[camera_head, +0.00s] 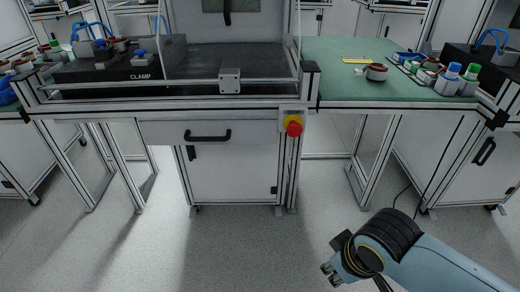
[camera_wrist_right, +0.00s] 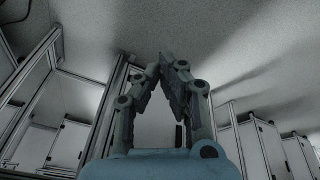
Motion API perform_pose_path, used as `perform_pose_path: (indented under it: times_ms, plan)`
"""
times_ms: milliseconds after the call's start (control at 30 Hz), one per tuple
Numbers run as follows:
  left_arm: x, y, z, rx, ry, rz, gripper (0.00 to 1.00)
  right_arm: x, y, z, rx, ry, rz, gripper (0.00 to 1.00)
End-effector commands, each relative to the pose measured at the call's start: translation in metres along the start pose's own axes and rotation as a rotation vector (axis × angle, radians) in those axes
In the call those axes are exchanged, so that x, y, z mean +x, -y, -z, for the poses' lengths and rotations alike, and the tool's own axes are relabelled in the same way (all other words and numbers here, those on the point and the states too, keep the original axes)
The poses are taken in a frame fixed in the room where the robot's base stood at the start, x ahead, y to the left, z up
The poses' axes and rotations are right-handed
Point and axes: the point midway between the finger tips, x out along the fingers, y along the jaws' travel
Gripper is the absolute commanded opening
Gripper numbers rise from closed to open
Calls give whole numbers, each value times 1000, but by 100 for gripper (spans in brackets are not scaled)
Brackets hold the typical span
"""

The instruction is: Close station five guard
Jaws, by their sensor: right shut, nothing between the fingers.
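A workstation with a dark bed marked CLAMP (camera_head: 141,76) stands ahead, left of centre. A low framed guard bar (camera_head: 150,86) runs across its front, with a square metal block (camera_head: 230,81) on it. I cannot read a station number, so I cannot tell if this is station five's guard. My right gripper (camera_head: 331,275) is low at the bottom right, over the floor, well short of the station and touching nothing. In the right wrist view its fingers (camera_wrist_right: 170,62) come together, empty. My left gripper is not in view.
A red emergency stop (camera_head: 293,127) on a yellow box is on the station's front right post. A green bench (camera_head: 345,90) at right holds a copper-coloured ring part (camera_head: 376,72) and several connectors. A cabinet with a black handle (camera_head: 208,136) is below the station. The grey floor (camera_head: 230,245) ahead is clear.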

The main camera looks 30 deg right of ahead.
Motion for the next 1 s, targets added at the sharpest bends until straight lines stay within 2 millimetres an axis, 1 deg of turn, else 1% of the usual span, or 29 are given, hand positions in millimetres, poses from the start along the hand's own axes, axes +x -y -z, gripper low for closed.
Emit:
perform_pose_path:
  times_ms: [33,67,100,133,200,267,300,333,467,500,567,600,700,800,833,900,1000]
  plan:
    - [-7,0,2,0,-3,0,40,-31,-4,23,33,-45,-9,0]
    - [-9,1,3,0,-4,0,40,-48,-7,37,65,-75,-15,0]
    - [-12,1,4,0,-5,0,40,-71,-13,59,127,-128,-24,0]
    - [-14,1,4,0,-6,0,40,-87,-18,76,187,-175,-29,0]
    - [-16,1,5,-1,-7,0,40,-111,-28,109,322,-275,-30,0]
    - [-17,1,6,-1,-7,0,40,-127,-36,136,437,-362,-17,0]
    - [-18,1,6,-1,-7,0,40,-137,-42,154,515,-422,-3,0]
    - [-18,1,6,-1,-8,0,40,-144,-46,167,574,-468,12,0]
    - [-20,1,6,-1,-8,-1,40,-175,-64,230,844,-680,132,0]
    - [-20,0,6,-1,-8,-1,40,-186,-71,251,929,-749,191,0]
    - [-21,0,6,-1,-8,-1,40,-203,-80,283,1056,-849,303,0]
    - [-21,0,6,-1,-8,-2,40,-214,-85,303,1136,-906,391,0]
    - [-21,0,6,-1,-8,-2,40,-242,-96,344,1291,-1006,618,0]
    - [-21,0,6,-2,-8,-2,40,-264,-103,372,1386,-1047,816,0]
    - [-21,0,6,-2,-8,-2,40,-268,-104,378,1406,-1050,864,0]
    - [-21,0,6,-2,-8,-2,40,-277,-106,388,1438,-1053,950,0]
    - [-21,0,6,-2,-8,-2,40,-283,-107,396,1461,-1050,1013,0]
